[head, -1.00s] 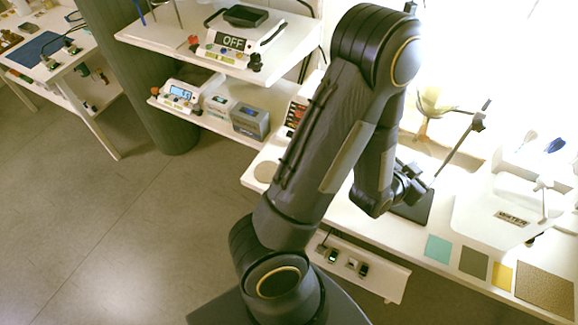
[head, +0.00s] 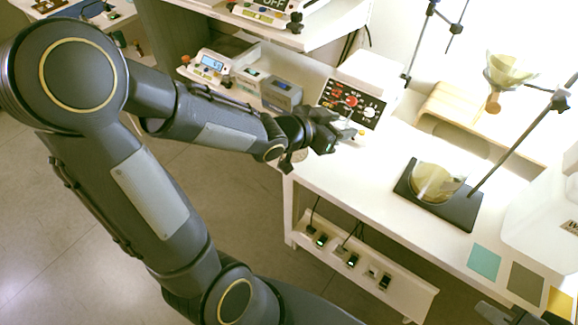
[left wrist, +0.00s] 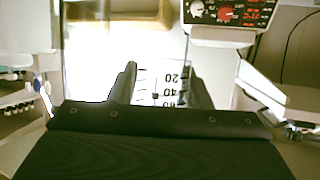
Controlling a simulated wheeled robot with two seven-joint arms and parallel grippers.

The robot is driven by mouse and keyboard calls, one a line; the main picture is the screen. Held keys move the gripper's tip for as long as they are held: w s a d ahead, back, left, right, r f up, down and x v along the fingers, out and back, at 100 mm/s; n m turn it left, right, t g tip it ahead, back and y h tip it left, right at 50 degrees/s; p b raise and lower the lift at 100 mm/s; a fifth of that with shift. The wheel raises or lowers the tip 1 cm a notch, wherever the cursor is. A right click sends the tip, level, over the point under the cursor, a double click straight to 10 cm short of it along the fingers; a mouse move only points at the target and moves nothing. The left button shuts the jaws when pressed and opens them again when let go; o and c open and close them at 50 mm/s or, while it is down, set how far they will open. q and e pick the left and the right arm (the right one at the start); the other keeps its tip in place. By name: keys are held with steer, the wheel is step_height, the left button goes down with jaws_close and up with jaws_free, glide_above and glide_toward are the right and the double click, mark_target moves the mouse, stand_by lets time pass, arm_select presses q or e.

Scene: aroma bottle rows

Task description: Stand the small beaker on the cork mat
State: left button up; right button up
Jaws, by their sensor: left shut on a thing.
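My left gripper (head: 332,137) is over the left end of the white bench, in front of the box with red dials. It is shut on the small beaker, a clear vessel (left wrist: 158,88) with dark graduation marks, which shows between the fingers in the left wrist view. In the head view the beaker is small and mostly hidden by the gripper. A dark part at the bottom right edge seems to be my right gripper (head: 492,312); its fingers cannot be made out. No mat that is clearly cork shows now.
A dial box (head: 352,103) stands behind my left gripper. A dark stand base (head: 462,212) carries a glass dish (head: 436,184) and a slanted rod. Teal (head: 484,262), grey (head: 525,283) and yellow (head: 561,301) mats line the front edge. The bench left of the stand is clear.

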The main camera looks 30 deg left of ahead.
arm_select(q)
steer(key=s+a+f+b, duration=0.4)
steer(key=f+b, duration=0.3)
steer(key=b, duration=0.2)
steer(key=shift+m+h, duration=0.4)
steer(key=w+a+f+b, duration=0.2)
steer(key=w+a+f, duration=0.2)
steer(key=w+a+f+b, duration=0.3)
steer(key=w+a+f, duration=0.1)
steer(key=w+a, duration=0.1)
steer(key=shift+w+a+f, duration=0.1)
steer(key=shift+a+f, duration=0.1)
steer(key=shift+f, duration=0.2)
steer(key=f, duration=0.1)
steer(key=f+b, duration=0.2)
steer(key=f, duration=0.1)
steer(key=shift+w+a, duration=0.25)
steer(key=shift+w, duration=0.05)
steer(key=shift+f, duration=0.15)
steer(key=o, duration=1)
